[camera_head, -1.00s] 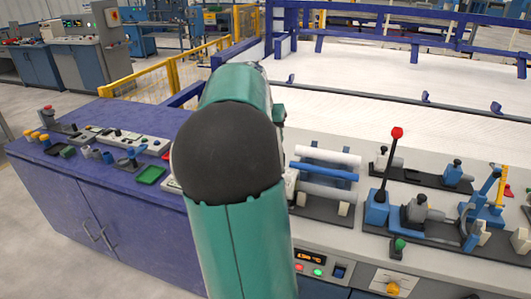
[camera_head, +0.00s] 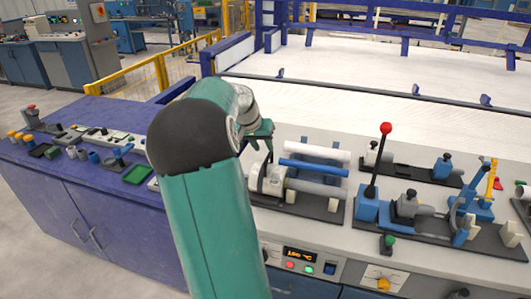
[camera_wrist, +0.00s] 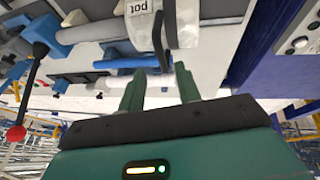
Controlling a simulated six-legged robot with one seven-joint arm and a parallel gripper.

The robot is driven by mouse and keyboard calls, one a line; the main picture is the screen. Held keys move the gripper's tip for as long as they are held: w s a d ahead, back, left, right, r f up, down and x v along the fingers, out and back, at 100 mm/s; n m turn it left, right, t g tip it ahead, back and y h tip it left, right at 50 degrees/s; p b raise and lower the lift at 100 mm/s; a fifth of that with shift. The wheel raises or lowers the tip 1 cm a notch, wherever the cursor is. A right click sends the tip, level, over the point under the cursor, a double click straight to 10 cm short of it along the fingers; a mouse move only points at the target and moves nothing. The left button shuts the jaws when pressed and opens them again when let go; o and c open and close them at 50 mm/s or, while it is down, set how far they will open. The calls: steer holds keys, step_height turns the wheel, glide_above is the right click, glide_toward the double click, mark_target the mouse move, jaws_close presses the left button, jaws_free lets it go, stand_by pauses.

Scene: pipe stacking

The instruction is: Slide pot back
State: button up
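The pot is a grey-white block (camera_head: 268,182) with a thin dark upright handle, at the left end of a dark rail on the worktop in the head view. In the wrist view its white face with the printed word "pot" (camera_wrist: 136,7) is at the top edge, and the dark handle (camera_wrist: 158,42) hangs below it. My gripper's green fingers (camera_wrist: 160,88) are apart, with the handle just beyond and between them in the picture. I cannot tell whether they touch it. In the head view my gripper (camera_head: 262,138) is above the pot, partly hidden by my arm.
White and blue pipes (camera_head: 312,162) lie beside the pot. A red-knobbed lever (camera_head: 386,129) and blue clamps stand to the right. A purple bench (camera_head: 75,180) with small tools and a green tray (camera_head: 139,174) is at left. A white bed (camera_head: 360,75) lies behind.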

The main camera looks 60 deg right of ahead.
mark_target(268, 156)
steer(key=shift+x, duration=2.3)
steer(key=shift+w, duration=0.1)
jaws_close()
